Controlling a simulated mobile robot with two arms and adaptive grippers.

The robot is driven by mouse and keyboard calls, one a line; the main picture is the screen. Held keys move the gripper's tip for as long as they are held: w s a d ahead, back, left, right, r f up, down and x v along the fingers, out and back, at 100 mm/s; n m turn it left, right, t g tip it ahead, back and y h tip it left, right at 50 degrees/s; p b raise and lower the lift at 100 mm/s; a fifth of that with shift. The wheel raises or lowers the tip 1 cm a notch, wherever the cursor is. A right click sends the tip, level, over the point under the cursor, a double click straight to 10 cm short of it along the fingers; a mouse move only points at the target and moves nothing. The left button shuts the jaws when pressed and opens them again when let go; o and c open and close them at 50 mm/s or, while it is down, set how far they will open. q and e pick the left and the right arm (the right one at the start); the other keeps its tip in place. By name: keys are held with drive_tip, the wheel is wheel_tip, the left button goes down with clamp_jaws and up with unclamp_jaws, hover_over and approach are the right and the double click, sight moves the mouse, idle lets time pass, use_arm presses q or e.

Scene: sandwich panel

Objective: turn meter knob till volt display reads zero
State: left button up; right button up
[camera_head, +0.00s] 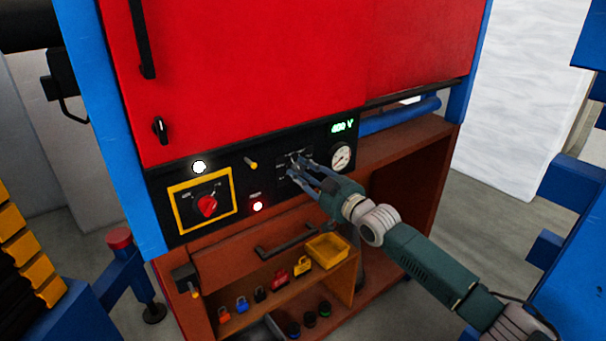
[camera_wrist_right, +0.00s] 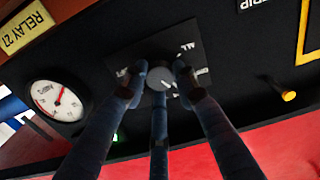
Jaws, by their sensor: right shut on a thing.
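The meter knob (camera_wrist_right: 158,78) is a small grey round knob on a dark square plate in the right wrist view. My right gripper (camera_wrist_right: 157,80) has its fingers around it and is shut on it. In the head view my right gripper (camera_head: 299,164) reaches the knob's plate (camera_head: 283,162) on the black panel, and its fingers hide most of the knob. The volt display (camera_head: 342,127) shows green lit digits with a V, seemingly 400 V, though they are small and blurred. My left gripper is not in view.
A round dial gauge (camera_head: 341,157) sits right of the knob; it also shows in the wrist view (camera_wrist_right: 57,102). A red rotary switch (camera_head: 207,206) on a yellow-framed plate is at the left. A yellow lever (camera_head: 251,163) is nearby. Below are padlocks and a yellow tray (camera_head: 327,250).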

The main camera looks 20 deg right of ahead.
drive_tip(key=shift+f+m, duration=0.35)
drive_tip(key=shift+m, duration=0.25)
drive_tip(key=o, duration=1)
drive_tip(key=shift+c, duration=0.2)
drive_tip(key=shift+o, duration=0.9)
drive_tip(key=shift+r, duration=0.15)
drive_tip(key=shift+s+d, duration=0.1)
drive_tip(key=shift+s, duration=0.15)
drive_tip(key=v, duration=1.1)
drive_tip(key=shift+s, duration=0.25)
drive_tip(key=shift+d, duration=0.1)
